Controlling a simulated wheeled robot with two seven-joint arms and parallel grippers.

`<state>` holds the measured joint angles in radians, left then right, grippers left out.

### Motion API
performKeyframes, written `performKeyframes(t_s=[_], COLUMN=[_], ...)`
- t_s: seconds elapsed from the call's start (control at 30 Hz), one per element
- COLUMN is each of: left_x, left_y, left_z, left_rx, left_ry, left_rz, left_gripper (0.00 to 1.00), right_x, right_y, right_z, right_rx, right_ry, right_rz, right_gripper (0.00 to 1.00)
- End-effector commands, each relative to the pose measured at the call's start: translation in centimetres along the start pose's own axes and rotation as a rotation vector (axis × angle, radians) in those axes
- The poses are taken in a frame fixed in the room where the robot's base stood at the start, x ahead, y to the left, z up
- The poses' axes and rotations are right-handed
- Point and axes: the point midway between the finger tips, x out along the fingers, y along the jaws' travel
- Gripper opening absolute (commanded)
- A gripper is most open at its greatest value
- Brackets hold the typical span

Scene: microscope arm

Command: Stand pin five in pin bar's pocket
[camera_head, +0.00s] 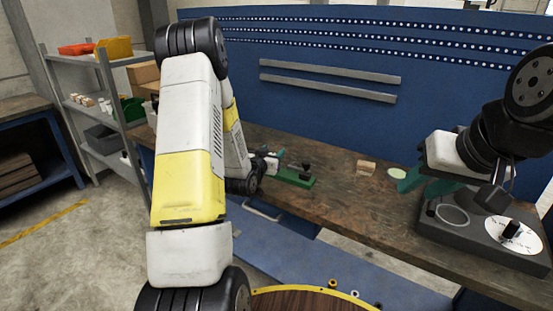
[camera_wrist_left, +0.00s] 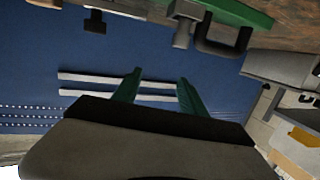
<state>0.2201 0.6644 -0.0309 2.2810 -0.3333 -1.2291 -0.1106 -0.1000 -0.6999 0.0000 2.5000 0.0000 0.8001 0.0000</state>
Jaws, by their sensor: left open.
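A green bar (camera_head: 295,178), which may be the pin bar, lies on the bench in the head view with dark upright parts on it. It also shows along the top of the upside-down left wrist view (camera_wrist_left: 240,12), with a grey pin-like part (camera_wrist_left: 184,28) and a dark U-shaped part (camera_wrist_left: 226,36) below it in the picture. I cannot tell which part is pin five, and no pocket is clear. My left gripper (camera_wrist_left: 159,76) is open and empty, its green fingers apart from these parts. My right gripper (camera_head: 422,182) shows green fingers beside the dark base; its opening is unclear.
A dark base (camera_head: 480,238) with a ring and a white dial stands at the right of the bench. A small wooden block (camera_head: 365,167) and a pale green disc (camera_head: 397,173) lie mid-bench. A blue panel (camera_head: 330,45) stands behind. Shelves (camera_head: 85,100) stand at left.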

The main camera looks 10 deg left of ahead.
Motion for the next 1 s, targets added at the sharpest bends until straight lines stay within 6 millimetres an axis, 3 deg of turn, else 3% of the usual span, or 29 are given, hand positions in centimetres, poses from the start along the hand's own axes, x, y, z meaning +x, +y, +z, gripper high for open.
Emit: performKeyframes(t_s=[0.03,0.23,0.43,0.6,0.8,0.9,1.0], left_x=[-0.5,-4.8,-12.9,-22.0,-31.9,-35.1,-36.7], left_y=[0.2,1.4,3.6,6.2,8.9,9.8,10.2], left_z=[-2.7,-8.5,-12.4,-13.9,-13.5,-13.1,-12.8], left_rx=[0.011,0.005,-0.041,-0.094,-0.144,-0.157,-0.162], left_ry=[-0.032,-0.237,-0.436,-0.603,-0.769,-0.822,-0.852], left_rz=[-0.001,-0.013,-0.01,0.019,0.074,0.095,0.107], left_gripper=[0.5,0.5,0.5,0.5,0.5,0.5,0.5], right_x=[0.0,0.0,0.0,0.0,0.0,0.0,0.0], right_y=[0.0,0.0,0.0,0.0,0.0,0.0,0.0], right_z=[0.0,0.0,0.0,0.0,0.0,0.0,0.0], right_rx=[0.0,0.0,0.0,0.0,0.0,0.0,0.0], right_ry=[0.0,0.0,0.0,0.0,0.0,0.0,0.0], right_rz=[0.0,0.0,0.0,0.0,0.0,0.0,0.0], right_gripper=[0.36,0.36,0.36,0.36,0.36,0.36,0.36])
